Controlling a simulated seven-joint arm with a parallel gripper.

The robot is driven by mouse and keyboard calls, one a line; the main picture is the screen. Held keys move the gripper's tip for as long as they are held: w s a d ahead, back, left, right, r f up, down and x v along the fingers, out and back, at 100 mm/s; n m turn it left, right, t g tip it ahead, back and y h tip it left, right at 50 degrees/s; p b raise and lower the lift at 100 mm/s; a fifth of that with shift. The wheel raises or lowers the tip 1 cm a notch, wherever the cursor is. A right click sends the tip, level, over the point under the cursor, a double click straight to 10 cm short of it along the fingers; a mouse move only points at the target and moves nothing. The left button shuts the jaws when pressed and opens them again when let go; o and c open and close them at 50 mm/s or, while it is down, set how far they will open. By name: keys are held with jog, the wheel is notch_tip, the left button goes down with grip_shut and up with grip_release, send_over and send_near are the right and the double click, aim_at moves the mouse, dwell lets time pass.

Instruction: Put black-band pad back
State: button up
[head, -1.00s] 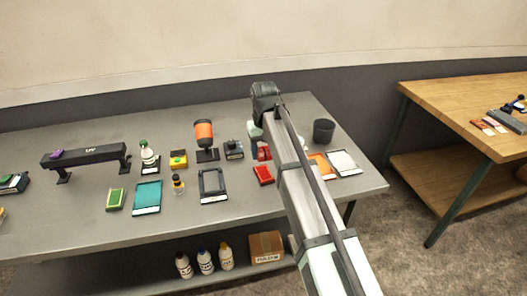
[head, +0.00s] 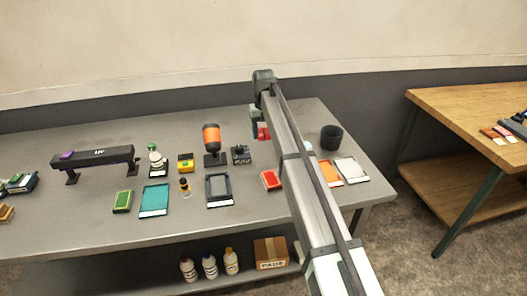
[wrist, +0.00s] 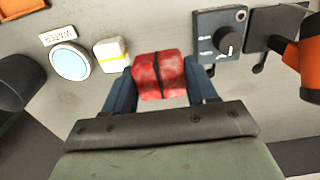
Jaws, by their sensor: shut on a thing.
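My gripper (wrist: 160,85) is shut on a red pad (wrist: 160,73) with a dark band down its middle. The blue fingers press on its left and right sides in the wrist view. In the head view the held pad (head: 263,132) shows just left of my arm, over the back of the grey table; its height above the top is hard to tell. Another red pad (head: 271,180) lies nearer on the table. A black-framed tray (head: 219,189) lies left of that pad. My arm hides part of the table right of the held pad.
A knobbed device (wrist: 221,37), a white-and-yellow block (wrist: 110,54) and a round pale-blue item (wrist: 71,62) are around the held pad. A dark cup (head: 331,138) stands at right, an orange-and-black cylinder (head: 212,138) at left. A cardboard box (head: 270,253) is on the lower shelf.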

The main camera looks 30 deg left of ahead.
aim_at(264, 131)
notch_tip(264, 131, down, 8)
jog(key=shift+f, duration=0.1)
dwell(0.4)
jog(key=shift+f, duration=0.1)
jog(key=o, duration=0.9)
notch_tip(264, 131, up, 12)
jog(key=shift+r, duration=0.15)
dwell(0.4)
